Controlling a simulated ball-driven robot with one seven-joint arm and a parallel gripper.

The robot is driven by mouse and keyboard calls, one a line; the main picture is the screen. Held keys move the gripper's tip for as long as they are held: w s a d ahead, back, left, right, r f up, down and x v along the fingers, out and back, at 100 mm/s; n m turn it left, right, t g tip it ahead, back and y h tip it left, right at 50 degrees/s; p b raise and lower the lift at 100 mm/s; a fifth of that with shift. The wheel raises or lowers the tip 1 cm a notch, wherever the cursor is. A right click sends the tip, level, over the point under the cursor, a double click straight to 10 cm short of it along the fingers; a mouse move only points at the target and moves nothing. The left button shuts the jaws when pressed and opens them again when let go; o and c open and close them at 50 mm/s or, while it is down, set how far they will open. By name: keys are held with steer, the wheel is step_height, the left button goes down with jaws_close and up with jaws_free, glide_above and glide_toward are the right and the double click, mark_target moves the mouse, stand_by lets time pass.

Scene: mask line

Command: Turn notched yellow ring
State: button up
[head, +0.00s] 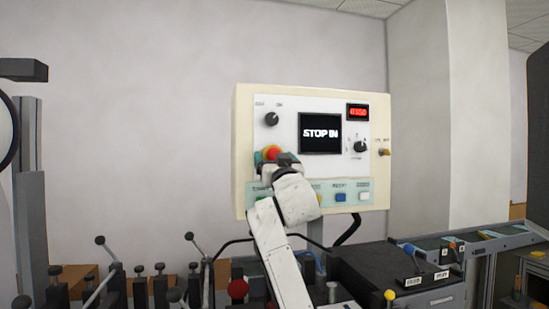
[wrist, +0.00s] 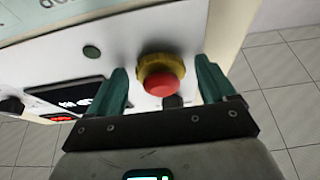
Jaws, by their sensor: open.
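The notched yellow ring (wrist: 153,62) sits around a red mushroom button (wrist: 165,84) on the panel face. In the wrist view the ring lies between the two green fingers of my gripper (wrist: 160,70), with a visible gap on each side. The fingers are open and hold nothing. In the head view my gripper (head: 276,163) is at the left part of the panel, over the red button (head: 271,153). A little of the ring shows there; my gripper and wrist hide the area below it.
The cream control box (head: 242,140) carries a screen (head: 320,133) reading STOP IN, a red digital display (head: 358,112), black knobs (head: 271,119) and a lower row with a blue button (head: 340,197). Levers (head: 190,238) and a dark cabinet (head: 370,270) stand below.

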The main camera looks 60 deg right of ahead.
steer(key=shift+c, duration=0.2)
steer(key=c, duration=1)
steer(key=shift+w+a+m+b, duration=0.1)
steer(key=shift+m+b, duration=0.2)
steer(key=shift+m, duration=0.2)
steer(key=m+g+h+b, duration=0.1)
steer(key=m+g+b, duration=0.1)
steer(key=m, duration=0.2)
steer(key=shift+w+a+f, duration=0.1)
steer(key=shift+w, duration=0.05)
steer(key=m+g, duration=0.1)
steer(key=m, duration=0.1)
steer(key=m+g+b, duration=0.1)
steer(key=m, duration=0.1)
steer(key=m+g+h, duration=0.1)
steer(key=m, duration=0.2)
steer(key=shift+w+a+r+b, duration=0.1)
steer(key=shift+r+b, duration=0.15)
steer(key=shift+b, duration=0.05)
steer(key=shift+m+g, duration=0.3)
steer(key=shift+g, duration=0.1)
